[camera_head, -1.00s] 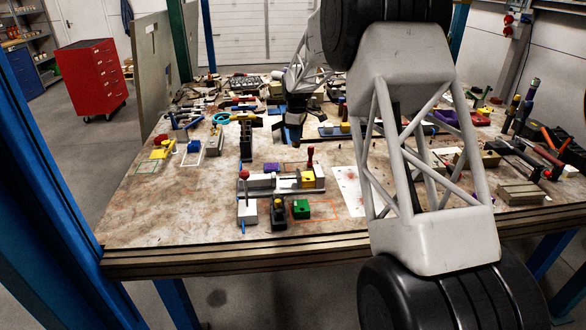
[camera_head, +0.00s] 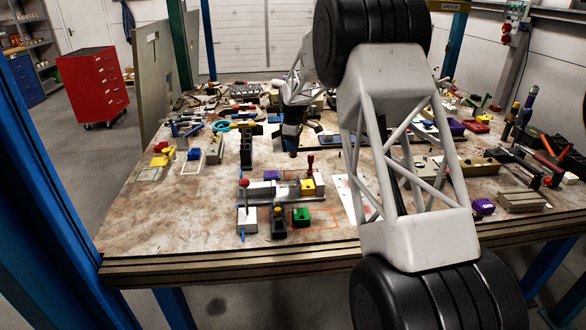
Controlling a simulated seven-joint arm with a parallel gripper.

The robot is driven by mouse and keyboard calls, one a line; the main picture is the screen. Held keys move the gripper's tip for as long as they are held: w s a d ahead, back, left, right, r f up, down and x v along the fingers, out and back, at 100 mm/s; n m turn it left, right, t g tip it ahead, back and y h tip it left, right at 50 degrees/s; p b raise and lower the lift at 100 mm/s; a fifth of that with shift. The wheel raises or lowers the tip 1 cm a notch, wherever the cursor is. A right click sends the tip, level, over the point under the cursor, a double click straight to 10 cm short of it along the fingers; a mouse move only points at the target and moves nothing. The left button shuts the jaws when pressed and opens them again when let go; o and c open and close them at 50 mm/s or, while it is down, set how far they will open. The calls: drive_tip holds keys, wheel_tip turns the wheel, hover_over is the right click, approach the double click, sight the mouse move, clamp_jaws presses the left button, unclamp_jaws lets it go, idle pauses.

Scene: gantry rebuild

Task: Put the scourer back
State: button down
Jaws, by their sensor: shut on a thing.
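I cannot tell whether the held thing touches the tabletop. No other scourer can be clearly picked out, and my arm hides part of the table on the right.
In front of my gripper stands a fixture (camera_head: 262,189) with red-knobbed levers. A green block (camera_head: 301,217) is near an orange outline at the front. A dark upright block (camera_head: 246,152) is left of my gripper. The left front tabletop (camera_head: 165,220) is clear.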

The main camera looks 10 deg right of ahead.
drive_tip(key=shift+f, duration=1.65)
drive_tip(key=shift+f, duration=2.5)
drive_tip(key=shift+f, duration=0.15)
drive_tip(key=c, duration=0.9)
unclamp_jaws()
drive_tip(key=shift+c, duration=0.2)
wheel_tip(320, 180, up, 12)
drive_tip(key=shift+r, duration=0.15)
